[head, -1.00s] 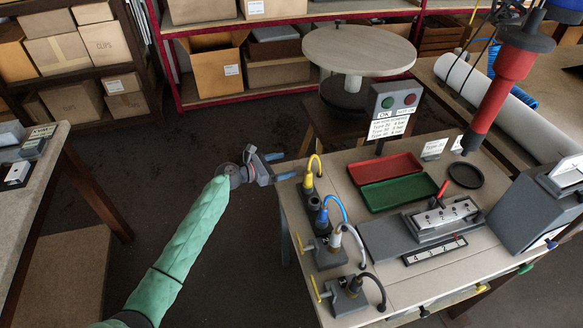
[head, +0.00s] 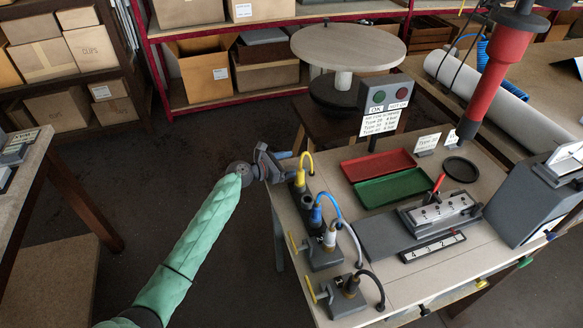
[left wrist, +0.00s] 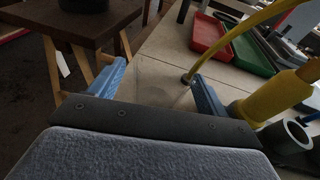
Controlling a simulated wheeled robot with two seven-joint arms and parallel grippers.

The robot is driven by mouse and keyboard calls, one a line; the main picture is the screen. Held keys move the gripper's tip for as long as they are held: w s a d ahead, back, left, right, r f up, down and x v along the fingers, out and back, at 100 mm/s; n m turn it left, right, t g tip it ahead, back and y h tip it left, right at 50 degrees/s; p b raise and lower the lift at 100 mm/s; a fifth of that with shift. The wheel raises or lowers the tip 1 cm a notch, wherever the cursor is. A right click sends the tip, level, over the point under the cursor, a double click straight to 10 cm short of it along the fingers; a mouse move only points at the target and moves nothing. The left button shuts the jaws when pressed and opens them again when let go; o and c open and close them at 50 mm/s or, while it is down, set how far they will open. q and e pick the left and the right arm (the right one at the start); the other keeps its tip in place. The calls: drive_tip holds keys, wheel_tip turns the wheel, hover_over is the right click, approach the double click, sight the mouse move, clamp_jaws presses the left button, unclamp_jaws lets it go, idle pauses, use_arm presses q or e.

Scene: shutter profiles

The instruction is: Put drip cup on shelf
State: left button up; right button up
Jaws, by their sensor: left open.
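My left gripper (head: 284,160) is open at the left edge of the workbench, beside the fitting with the yellow hose (head: 302,180). In the left wrist view its two blue fingers (left wrist: 155,87) are spread, with the yellow fitting (left wrist: 275,95) close by the right finger. A faint, pale see-through patch shows between the fingers; I cannot tell whether it is a cup. I cannot identify the drip cup for certain; a black round dish (head: 461,170) lies on the bench's far right part. A red-framed shelf (head: 190,108) with boxes stands at the back. My right gripper is not in view.
Several hose fittings line the bench's left edge. Red (head: 378,165) and green (head: 393,188) trays, a grey fixture (head: 440,212) and a sign post (head: 384,110) stand on the bench. A round turntable (head: 347,46) is behind. Open floor lies left.

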use_arm(q)
drive_tip(key=c, duration=1.1)
drive_tip(key=shift+r, duration=0.1)
drive_tip(key=shift+c, duration=0.2)
